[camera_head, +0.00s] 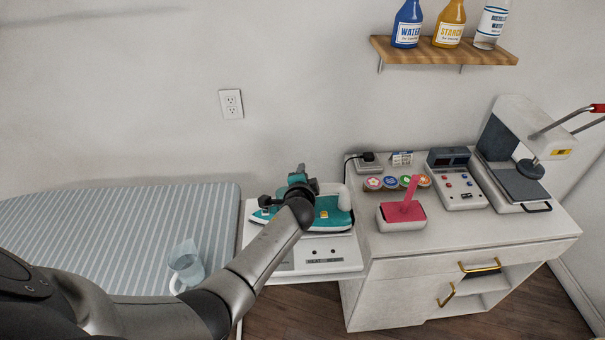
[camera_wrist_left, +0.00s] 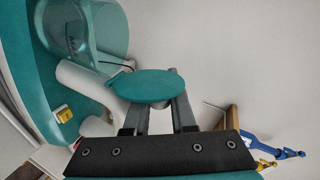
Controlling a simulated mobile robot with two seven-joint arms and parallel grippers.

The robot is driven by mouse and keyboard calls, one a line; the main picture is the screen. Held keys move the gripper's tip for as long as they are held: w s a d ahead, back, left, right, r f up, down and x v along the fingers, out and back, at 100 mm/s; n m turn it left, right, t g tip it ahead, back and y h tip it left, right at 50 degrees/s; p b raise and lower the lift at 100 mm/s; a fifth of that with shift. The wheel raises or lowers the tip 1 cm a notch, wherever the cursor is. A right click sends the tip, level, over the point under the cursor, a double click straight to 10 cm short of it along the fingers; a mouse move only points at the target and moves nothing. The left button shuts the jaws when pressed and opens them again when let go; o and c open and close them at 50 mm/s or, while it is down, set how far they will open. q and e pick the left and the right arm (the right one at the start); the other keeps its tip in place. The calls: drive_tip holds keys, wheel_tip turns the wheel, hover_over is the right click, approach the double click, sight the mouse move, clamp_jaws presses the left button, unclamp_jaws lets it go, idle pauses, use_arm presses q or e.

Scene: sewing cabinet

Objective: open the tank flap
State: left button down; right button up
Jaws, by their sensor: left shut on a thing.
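A teal iron (camera_head: 333,218) rests on the white ironing station beside the striped board; its body also shows at the left of the left wrist view (camera_wrist_left: 45,85). Its see-through tank (camera_wrist_left: 92,35) is at the upper left there. My left gripper (camera_head: 298,178) is over the iron. In the left wrist view its fingers (camera_wrist_left: 160,103) are shut on a teal oval piece, the tank flap (camera_wrist_left: 142,86), which stands raised beside the tank. My right gripper is not in view.
A clear measuring cup (camera_head: 187,266) stands on the striped board (camera_head: 205,215), close to my left arm. Right of the iron are a pink-handled tool (camera_head: 402,212), colored discs (camera_head: 398,182) and a heat press (camera_head: 515,160). Bottles stand on a wall shelf (camera_head: 445,52).

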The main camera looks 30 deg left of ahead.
use_arm(q)
drive_tip(key=c, duration=0.8)
unclamp_jaws()
drive_tip(key=shift+o, duration=0.2)
drive_tip(key=shift+s+f, duration=0.1)
